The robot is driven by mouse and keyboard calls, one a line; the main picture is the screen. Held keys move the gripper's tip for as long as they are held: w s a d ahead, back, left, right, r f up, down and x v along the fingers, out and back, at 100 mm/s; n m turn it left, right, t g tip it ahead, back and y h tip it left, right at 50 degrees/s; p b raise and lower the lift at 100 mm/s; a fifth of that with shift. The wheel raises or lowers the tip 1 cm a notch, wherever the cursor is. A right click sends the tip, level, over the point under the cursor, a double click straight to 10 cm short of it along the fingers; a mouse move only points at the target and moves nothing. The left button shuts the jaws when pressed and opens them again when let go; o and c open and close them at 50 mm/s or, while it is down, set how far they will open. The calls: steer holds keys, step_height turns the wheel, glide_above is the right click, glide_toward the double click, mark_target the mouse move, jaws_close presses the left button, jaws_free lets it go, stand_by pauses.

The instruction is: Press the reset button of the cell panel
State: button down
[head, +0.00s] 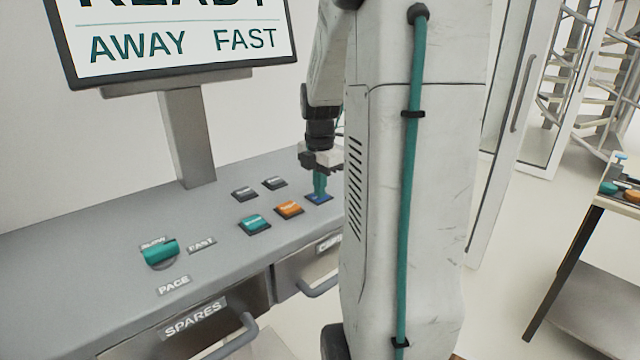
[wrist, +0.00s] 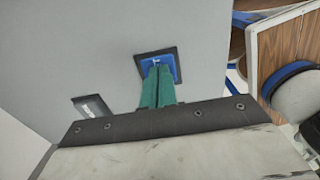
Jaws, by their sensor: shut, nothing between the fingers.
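The cell panel (head: 110,225) is a grey sloping desk top with several buttons. A blue button (head: 318,199) in a dark square frame sits at the right end of the row, beside an orange button (head: 289,208) and a teal button (head: 255,223). I cannot read their labels for certain. My gripper (head: 319,192) is shut and empty, its teal fingers pointing down at the blue button. In the wrist view the fingertips (wrist: 158,72) overlap the near part of the blue button (wrist: 172,60). I cannot tell whether they touch or press it.
A teal knob (head: 160,252) marked PACE is at the left. A screen (head: 180,40) stands at the back. A SPARES drawer (head: 195,325) is below.

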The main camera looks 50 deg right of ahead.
steer(key=shift+s+a+f, duration=0.15)
steer(key=shift+s+f, duration=0.05)
steer(key=shift+f, duration=0.45)
steer(key=shift+r, duration=0.5)
step_height(320, 180, up, 14)
steer(key=shift+w, duration=0.2)
steer(key=shift+r, duration=0.1)
